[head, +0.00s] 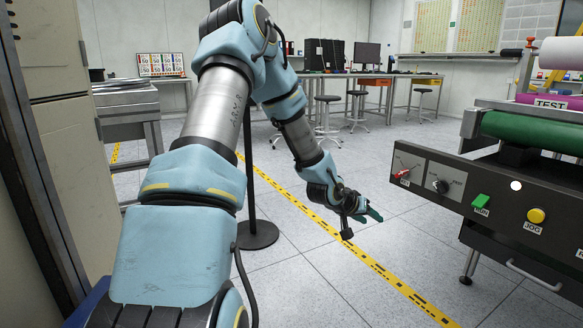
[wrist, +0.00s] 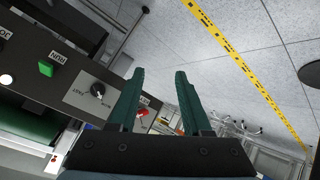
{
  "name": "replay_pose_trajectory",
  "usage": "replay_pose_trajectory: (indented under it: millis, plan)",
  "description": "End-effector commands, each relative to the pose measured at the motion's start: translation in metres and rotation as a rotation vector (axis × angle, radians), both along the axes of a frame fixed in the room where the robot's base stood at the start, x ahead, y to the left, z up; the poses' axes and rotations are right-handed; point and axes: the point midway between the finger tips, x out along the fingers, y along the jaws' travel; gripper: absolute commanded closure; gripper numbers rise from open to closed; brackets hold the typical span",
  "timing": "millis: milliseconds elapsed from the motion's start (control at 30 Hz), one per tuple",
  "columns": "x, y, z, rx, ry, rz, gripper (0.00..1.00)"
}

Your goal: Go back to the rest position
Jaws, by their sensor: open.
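My gripper (head: 368,214) hangs over the open floor in the head view, left of the machine's control panel and apart from it. In the wrist view its two green fingers (wrist: 160,75) stand apart with nothing between their tips. The gripper is open and empty. My blue and grey arm reaches forward and then down to the right.
The machine's control panel (head: 474,200) has a green RUN button (head: 481,202), a yellow JOG button (head: 536,216), a black knob (head: 440,186) and a red switch (head: 403,174). A black post base (head: 258,236) stands on the floor left of the gripper. Yellow tape (head: 385,272) crosses free floor.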

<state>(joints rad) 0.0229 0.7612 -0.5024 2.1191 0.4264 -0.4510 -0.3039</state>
Motion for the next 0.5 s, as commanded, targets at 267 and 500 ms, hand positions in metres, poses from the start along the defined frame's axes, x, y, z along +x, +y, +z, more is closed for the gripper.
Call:
replay_pose_trajectory:
  millis: [267,500]
  plan:
    - [-0.059,0.170,0.028,0.447,0.159,0.148,0.51]
    - [-0.132,0.256,0.058,0.583,0.338,0.268,0.51]
